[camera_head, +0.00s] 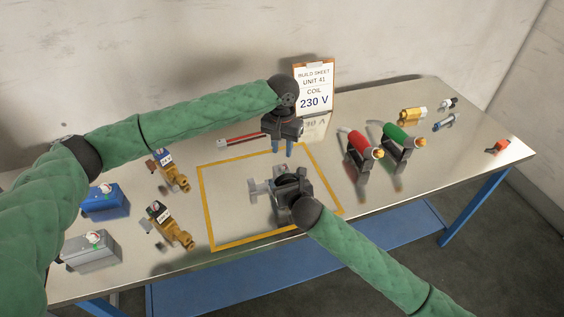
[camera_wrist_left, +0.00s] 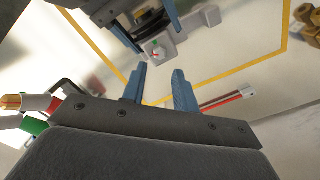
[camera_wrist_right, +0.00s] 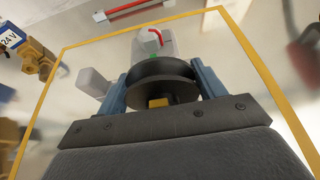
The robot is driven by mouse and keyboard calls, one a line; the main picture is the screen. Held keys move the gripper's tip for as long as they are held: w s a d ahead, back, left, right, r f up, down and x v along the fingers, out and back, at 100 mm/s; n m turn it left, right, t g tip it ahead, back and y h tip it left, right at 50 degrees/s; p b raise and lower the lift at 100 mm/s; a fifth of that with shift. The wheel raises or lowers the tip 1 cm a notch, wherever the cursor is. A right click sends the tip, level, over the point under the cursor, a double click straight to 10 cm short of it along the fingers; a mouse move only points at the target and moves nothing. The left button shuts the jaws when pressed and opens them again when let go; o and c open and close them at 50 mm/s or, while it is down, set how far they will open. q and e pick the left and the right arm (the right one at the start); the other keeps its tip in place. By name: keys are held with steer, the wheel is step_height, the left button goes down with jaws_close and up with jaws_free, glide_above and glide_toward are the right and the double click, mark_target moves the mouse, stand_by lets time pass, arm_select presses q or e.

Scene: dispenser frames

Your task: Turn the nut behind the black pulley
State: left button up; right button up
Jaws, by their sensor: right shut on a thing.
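The black pulley (camera_wrist_right: 160,70) shows in the right wrist view between the two blue fingers of my right gripper (camera_wrist_right: 158,84), which is shut on it. A small yellow, brass-like piece (camera_wrist_right: 158,102) shows at the pulley's near side; I cannot tell if it is the nut. A grey unit (camera_wrist_right: 152,46) with a red mark and a green dot stands just beyond the pulley. The grey unit also shows in the left wrist view (camera_wrist_left: 164,46). My left gripper (camera_head: 282,152) is open and empty, pointing down above the back of the yellow-outlined area, apart from the pulley.
A yellow outline (camera_head: 206,208) marks the table middle. A red-striped bar (camera_head: 238,140) lies behind it. Brass valves (camera_head: 172,228), a blue box (camera_head: 105,202) and a grey box (camera_head: 92,250) stand left. Red (camera_head: 359,142) and green (camera_head: 396,134) tools stand right. A build sheet (camera_head: 314,88) stands behind.

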mark_target(282, 165)
arm_select(q)
step_height(282, 165, down, 6)
steer(key=shift+f, duration=0.25)
steer(key=shift+c, duration=0.2)
jaws_close()
